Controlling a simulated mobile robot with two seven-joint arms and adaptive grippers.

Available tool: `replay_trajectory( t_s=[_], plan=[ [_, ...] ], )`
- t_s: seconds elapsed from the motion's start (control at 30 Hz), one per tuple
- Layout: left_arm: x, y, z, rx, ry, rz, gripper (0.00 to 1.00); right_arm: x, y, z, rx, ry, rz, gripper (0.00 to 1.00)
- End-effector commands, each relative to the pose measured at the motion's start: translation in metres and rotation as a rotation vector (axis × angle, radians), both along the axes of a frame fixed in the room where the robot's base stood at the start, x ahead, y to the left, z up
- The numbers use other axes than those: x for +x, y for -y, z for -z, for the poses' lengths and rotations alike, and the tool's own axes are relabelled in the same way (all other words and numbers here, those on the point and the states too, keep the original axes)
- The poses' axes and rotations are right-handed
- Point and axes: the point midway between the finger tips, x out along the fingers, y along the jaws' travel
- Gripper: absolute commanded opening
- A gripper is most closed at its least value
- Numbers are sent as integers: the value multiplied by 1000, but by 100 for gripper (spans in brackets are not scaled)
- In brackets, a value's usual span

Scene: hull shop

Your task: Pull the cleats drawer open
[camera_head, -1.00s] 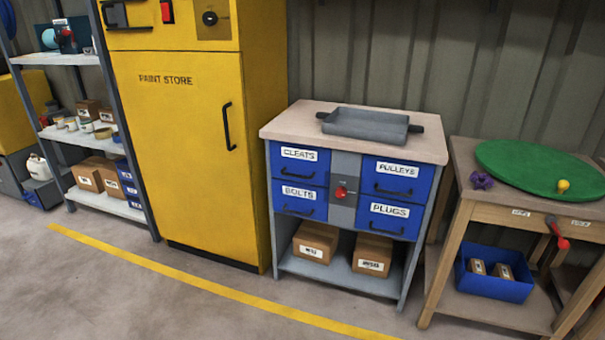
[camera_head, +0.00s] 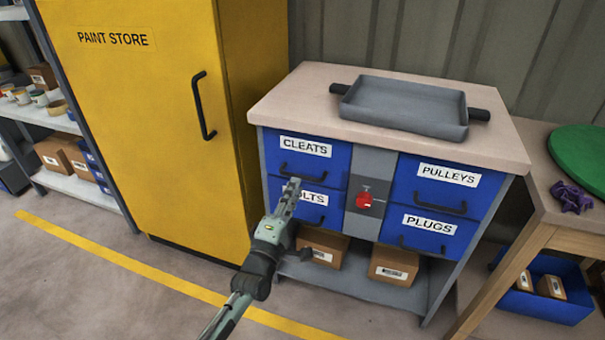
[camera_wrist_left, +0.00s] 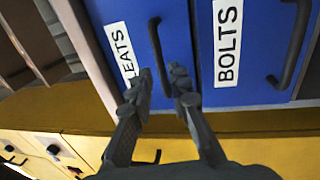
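The cleats drawer (camera_head: 280,157) is the blue upper left drawer of the cabinet, flush with the front, with a white label and a black bar handle (camera_head: 302,174). In the left wrist view its handle (camera_wrist_left: 155,48) stands just beyond my fingertips. My left gripper (camera_head: 291,186) is in front of the cabinet, just below the cleats handle, and covers part of the bolts label. Whether a fingertip touches the handle I cannot tell. My right gripper is not in view.
The bolts drawer (camera_head: 325,214) lies directly below, with its own handle. A red knob (camera_head: 363,201) sits on the grey centre panel. A grey tray (camera_head: 405,108) stands on the cabinet top. The yellow paint store (camera_head: 150,110) stands close on the left. The floor in front is clear.

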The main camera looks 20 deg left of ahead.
Motion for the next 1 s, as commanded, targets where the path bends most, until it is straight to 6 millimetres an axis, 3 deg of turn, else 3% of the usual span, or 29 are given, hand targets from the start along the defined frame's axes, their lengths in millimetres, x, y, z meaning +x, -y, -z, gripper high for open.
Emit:
replay_trajectory(
  t_s=[0.1, 0.33, 0.67, 0.8, 1.0],
  plan=[
    [21, 0, -5, 2, 1, -1, 18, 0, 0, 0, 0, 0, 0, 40],
    [45, 1, -8, 5, -2, -1, 18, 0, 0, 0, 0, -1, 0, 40],
    [49, 1, -9, 5, -2, -1, 18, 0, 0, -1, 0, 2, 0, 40],
    [49, 1, -9, 5, -2, -1, 1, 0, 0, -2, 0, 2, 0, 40],
    [49, 1, -9, 5, -3, 0, 0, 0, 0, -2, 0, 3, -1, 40]
  ],
)
